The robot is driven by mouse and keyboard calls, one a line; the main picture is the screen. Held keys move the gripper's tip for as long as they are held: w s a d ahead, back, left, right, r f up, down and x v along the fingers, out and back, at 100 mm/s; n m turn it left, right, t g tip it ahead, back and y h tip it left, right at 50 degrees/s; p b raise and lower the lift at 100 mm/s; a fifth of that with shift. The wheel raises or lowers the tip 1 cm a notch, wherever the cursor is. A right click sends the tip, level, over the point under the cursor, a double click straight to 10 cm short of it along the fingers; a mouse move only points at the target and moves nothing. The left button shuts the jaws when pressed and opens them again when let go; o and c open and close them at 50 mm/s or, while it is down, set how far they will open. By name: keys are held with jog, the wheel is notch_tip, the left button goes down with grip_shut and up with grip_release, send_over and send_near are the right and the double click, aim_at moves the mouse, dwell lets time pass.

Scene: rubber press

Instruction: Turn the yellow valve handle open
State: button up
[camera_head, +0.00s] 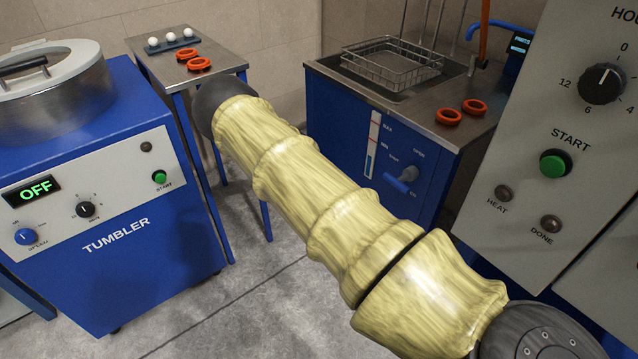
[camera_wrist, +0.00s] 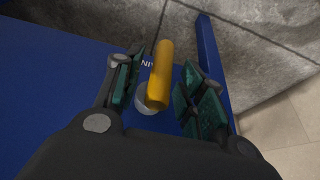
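The yellow valve handle (camera_wrist: 160,75) shows in the wrist view as a yellow bar on a pale round hub, in front of a blue panel. My gripper (camera_wrist: 164,74) has its two green-padded fingers on either side of the handle. Narrow gaps show between the pads and the bar, so the gripper looks open around it, not clamped. In the head view I find neither the yellow handle nor my gripper; my yellow-sleeved arm crosses the middle.
A blue TUMBLER machine (camera_head: 110,215) stands at left, reading OFF. A steel-topped table (camera_head: 222,53) holds orange rings. A blue tank cabinet (camera_head: 340,120) has a wire basket and a blue valve handle (camera_head: 400,183). A grey control panel (camera_head: 540,110) is at right. Floor shows between the machines.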

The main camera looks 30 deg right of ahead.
jog(key=v, duration=1)
jog(key=shift+r, duration=0.1)
